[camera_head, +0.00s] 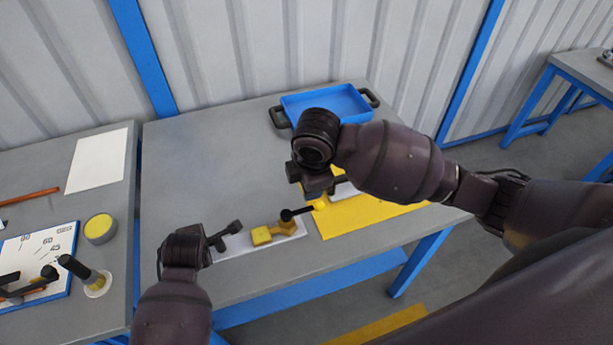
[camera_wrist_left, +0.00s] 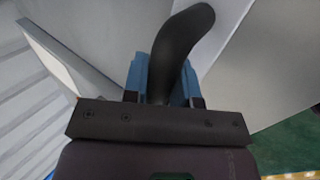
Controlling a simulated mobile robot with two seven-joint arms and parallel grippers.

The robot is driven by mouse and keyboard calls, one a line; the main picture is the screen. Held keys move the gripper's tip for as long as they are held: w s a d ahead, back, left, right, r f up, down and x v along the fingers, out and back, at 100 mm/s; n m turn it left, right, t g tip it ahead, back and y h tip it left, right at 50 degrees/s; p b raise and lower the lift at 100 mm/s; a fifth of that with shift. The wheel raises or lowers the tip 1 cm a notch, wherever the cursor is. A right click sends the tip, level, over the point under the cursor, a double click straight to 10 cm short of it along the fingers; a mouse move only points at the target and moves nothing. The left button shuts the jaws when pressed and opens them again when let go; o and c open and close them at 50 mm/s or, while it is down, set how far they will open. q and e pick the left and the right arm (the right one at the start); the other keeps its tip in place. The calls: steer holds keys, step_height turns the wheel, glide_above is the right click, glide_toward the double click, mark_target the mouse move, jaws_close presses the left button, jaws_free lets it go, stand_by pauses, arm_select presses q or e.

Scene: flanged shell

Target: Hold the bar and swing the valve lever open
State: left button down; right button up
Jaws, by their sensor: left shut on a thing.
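A dark bar with a rounded, bent end (camera_wrist_left: 180,45) stands between the blue-padded fingers of my left gripper (camera_wrist_left: 163,82), which is shut on it. In the head view my left gripper (camera_head: 213,243) is at the left end of a white plate (camera_head: 232,248). A yellow valve body (camera_head: 262,236) sits on that plate.
A blue tray (camera_head: 290,101) with black handles stands at the back of the grey table (camera_head: 190,150). A yellow mat (camera_head: 345,222) lies right of the valve. The left table holds a gauge board (camera_head: 40,250), a yellow-topped tin (camera_head: 100,228) and a black-handled tool (camera_head: 78,268).

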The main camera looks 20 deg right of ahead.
arm_select(q)
steer(key=c, duration=0.8)
jaws_free()
steer(key=shift+r, duration=0.1)
